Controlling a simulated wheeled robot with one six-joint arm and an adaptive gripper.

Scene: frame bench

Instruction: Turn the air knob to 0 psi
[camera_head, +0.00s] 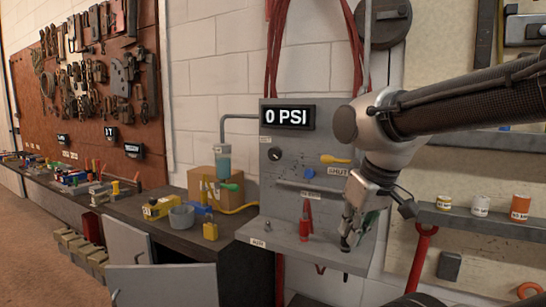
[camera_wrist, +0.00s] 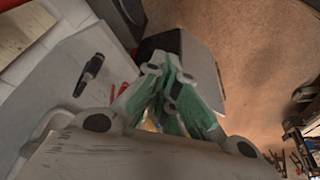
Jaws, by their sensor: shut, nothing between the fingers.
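The display (camera_head: 287,116) at the top of the grey panel (camera_head: 290,195) reads "0 PSI" in the head view. A round dark knob (camera_head: 274,154) sits on the panel below the display; I cannot read a label on it. My gripper (camera_head: 347,241) points down at the right end of the panel's shelf, apart from the knob. In the wrist view its green-padded fingers (camera_wrist: 170,84) are together with nothing between them. A small black part (camera_wrist: 88,74) shows on a grey surface there; I cannot tell which part it is.
A yellow lever (camera_head: 335,160) and a blue part (camera_head: 310,173) are on the panel. A red tool (camera_head: 305,222) stands on its shelf. Left is a workbench with a cardboard box (camera_head: 207,181) and open cabinet doors (camera_head: 160,285). Small cans (camera_head: 480,205) stand on a right shelf.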

